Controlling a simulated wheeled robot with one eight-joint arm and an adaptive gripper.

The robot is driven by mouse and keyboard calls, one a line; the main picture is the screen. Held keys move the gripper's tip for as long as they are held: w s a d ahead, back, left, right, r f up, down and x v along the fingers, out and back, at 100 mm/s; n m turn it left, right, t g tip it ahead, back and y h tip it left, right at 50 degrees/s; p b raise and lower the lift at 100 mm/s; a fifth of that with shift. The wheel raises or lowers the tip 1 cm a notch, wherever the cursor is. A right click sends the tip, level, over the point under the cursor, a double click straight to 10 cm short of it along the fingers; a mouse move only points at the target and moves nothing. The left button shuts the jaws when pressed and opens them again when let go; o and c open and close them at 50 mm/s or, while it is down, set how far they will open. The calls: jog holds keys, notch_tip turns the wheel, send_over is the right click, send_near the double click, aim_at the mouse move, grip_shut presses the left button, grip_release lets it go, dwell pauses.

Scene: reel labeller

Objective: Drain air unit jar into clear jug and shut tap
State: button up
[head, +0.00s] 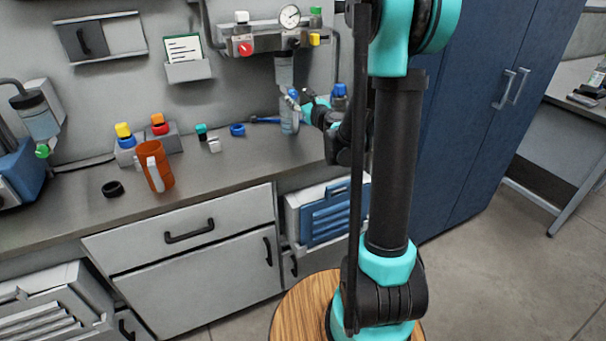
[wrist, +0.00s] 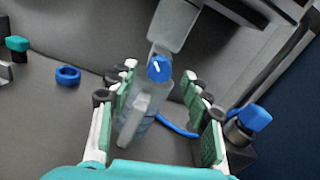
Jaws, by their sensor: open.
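The air unit (head: 265,40) is on the back wall with a round gauge, and its jar (head: 284,68) hangs below. The jar's lower part (wrist: 176,25) shows at the top of the wrist view. The tap's blue knob (wrist: 158,67) has a white mark and is just under the jar. The clear jug (head: 288,122) stands on the counter below the jar; its pale handle (wrist: 132,122) faces my gripper in the wrist view. My gripper (wrist: 160,88) is open, its fingers on either side of the knob and jug, apparently touching neither. The liquid level is unclear.
An orange jug (head: 158,180) with a white handle and a black ring (head: 113,188) are on the counter at left. A blue ring (wrist: 68,76) lies left of the gripper. A blue-capped fitting (wrist: 250,120) is close to the right finger.

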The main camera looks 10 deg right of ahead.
jog(key=v, duration=1.5)
jog(key=s+a+f+n+g, duration=0.3)
jog(key=s+f+n, duration=0.3)
jog(key=n, duration=0.3)
jog(key=s+a+f+n+g, duration=0.4)
jog(key=s+f+n+g, duration=0.1)
jog(key=n, duration=0.5)
jog(key=shift+s+f+n, duration=0.3)
jog(key=shift+s+f, duration=0.25)
jog(key=shift+f, duration=0.2)
